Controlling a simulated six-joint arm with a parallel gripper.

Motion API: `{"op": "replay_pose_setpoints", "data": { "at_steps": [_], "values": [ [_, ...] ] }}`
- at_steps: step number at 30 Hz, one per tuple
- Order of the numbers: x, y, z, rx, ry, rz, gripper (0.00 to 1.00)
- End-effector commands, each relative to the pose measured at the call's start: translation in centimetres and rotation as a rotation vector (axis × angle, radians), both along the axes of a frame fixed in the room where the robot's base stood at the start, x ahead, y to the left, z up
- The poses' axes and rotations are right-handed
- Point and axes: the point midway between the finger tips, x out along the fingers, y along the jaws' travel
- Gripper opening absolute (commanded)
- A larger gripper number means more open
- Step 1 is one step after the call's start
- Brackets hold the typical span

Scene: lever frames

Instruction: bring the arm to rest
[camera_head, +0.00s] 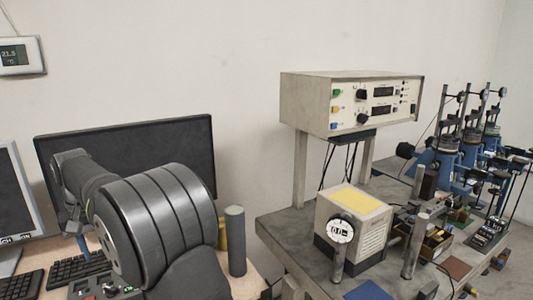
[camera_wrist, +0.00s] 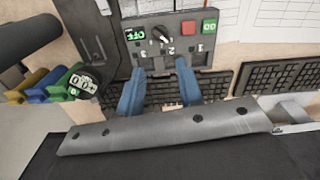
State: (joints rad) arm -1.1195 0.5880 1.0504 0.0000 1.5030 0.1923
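My gripper (camera_wrist: 159,88) shows in the wrist view as two blue fingers with a clear gap between them. It is open, and nothing is held between the fingers. They sit over a black keyboard and the near edge of a dark control box (camera_wrist: 150,60). The box has a green label, a rotary knob, a red button and a green button. In the head view my dark grey arm fills the lower left. A small blue part of my gripper (camera_head: 83,243) shows beyond it, above the desk; the rest is hidden by the arm.
A black monitor (camera_head: 160,140) stands behind my arm, with another monitor (camera_head: 15,190) at the left edge. A grey cylinder (camera_head: 235,240) stands right of the arm. A grey bench (camera_head: 290,235) with instruments is further right. A second keyboard (camera_wrist: 280,85) lies right of my gripper.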

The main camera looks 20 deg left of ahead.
Motion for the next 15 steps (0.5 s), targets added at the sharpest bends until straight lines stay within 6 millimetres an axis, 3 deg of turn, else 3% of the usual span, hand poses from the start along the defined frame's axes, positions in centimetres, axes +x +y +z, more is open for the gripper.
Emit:
{"op": "replay_pose_setpoints", "data": {
  "at_steps": [6,15],
  "values": [
    [0.1,0.2,-2.9,-0.003,0.001,-0.173,0.34],
    [0.1,0.4,-5.2,-0.002,0.0,-0.323,0.34]
  ]
}}
